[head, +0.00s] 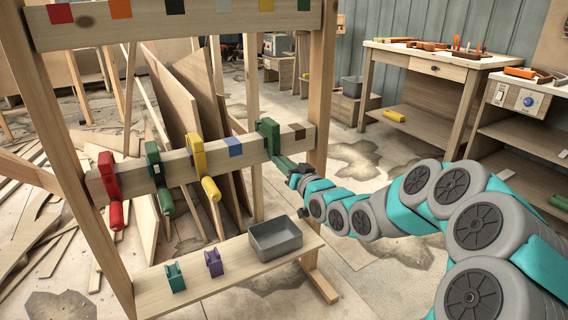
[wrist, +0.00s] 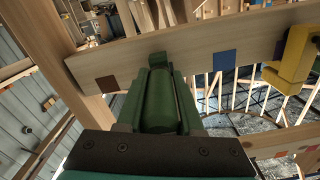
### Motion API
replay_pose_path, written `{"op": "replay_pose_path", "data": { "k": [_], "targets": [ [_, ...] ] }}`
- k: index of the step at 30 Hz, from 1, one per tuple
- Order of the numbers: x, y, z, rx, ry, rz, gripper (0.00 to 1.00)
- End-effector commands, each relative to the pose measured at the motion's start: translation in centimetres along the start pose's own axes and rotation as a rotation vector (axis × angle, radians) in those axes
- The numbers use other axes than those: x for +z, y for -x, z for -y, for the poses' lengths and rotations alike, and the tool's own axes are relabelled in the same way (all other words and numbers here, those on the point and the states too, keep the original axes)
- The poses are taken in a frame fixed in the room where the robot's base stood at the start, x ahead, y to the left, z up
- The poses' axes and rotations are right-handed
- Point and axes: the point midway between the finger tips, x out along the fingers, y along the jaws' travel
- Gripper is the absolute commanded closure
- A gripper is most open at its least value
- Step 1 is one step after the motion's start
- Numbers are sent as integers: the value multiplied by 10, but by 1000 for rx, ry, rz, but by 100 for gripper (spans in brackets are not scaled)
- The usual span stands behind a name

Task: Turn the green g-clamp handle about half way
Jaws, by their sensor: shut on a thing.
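A dark green g-clamp (head: 268,136) hangs on the wooden beam at its right part in the head view. My gripper (head: 294,170) comes from the lower right and is at this clamp's handle (head: 283,161). In the wrist view the green handle (wrist: 158,104) lies between my two fingers, lined up with them, and my gripper (wrist: 159,98) is shut on it. The clamp's far end (wrist: 159,59) shows against the beam. The handle's turn angle cannot be told. Another green clamp (head: 153,160) hangs farther left on the same beam.
The beam (head: 252,149) also carries a red clamp (head: 107,180) and a yellow clamp (head: 199,156). Below, a shelf (head: 222,283) holds a grey bin (head: 275,240), a small teal clamp (head: 175,277) and a purple clamp (head: 213,263). Workbenches (head: 438,66) stand at the right; floor between is open.

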Motion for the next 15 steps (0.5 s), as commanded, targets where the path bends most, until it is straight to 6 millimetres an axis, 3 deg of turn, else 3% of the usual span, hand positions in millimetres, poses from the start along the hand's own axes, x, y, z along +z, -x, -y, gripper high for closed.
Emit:
{"op": "replay_pose_path", "data": {
  "k": [5,6,14,15],
  "targets": [
    [2,0,0,0,0,3,100],
    [2,0,0,0,0,3,63],
    [1,0,0,0,1,1,34],
    [1,0,0,0,1,1,34]
  ]
}}
